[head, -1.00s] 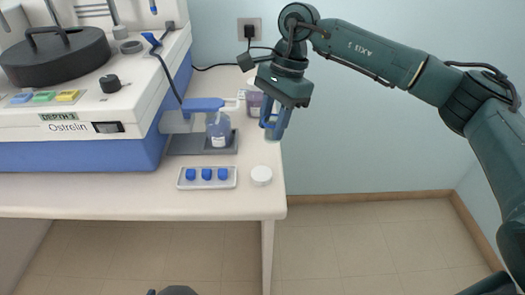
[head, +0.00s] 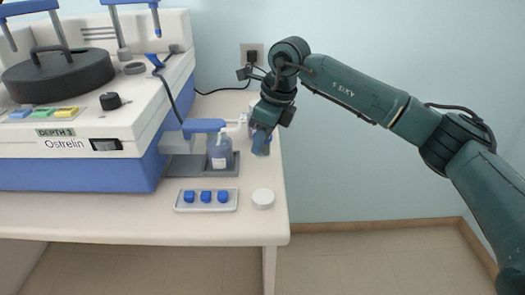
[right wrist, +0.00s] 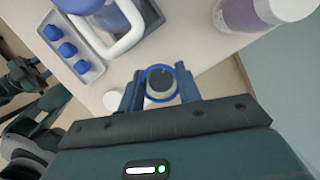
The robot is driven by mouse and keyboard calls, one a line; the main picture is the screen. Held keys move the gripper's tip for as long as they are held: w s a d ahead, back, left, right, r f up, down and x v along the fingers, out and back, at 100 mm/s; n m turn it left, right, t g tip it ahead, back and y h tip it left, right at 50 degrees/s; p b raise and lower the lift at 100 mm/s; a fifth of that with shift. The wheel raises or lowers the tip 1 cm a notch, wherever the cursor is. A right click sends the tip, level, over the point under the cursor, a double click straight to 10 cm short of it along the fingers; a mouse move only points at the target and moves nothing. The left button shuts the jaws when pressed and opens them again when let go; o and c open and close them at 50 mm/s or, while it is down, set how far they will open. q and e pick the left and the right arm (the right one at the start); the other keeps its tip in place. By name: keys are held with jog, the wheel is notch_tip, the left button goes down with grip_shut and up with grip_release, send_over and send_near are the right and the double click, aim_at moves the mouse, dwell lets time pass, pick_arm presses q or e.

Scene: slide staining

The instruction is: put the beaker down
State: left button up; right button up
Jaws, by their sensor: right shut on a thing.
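The beaker (head: 260,147) is a small bluish vessel held below my right gripper (head: 263,131) near the right edge of the table in the head view. In the right wrist view I look down on its round blue rim (right wrist: 146,80), between the two blue fingers of my right gripper (right wrist: 160,90). The gripper is shut on it. Whether its base touches the table (head: 262,224) I cannot tell. My left gripper does not show in the head view.
A rack (head: 206,207) with blue-capped vials and a white lid (head: 263,198) lie in front. A purple-filled bottle (right wrist: 240,14) stands close by. The Ostrelin machine (head: 80,170) fills the left.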

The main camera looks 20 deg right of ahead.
aim_at(263, 151)
jog(key=shift+f, duration=1.75)
jog(key=shift+f, duration=0.15)
jog(key=o, duration=0.9)
jog(key=shift+o, duration=0.2)
jog(key=v, duration=1.2)
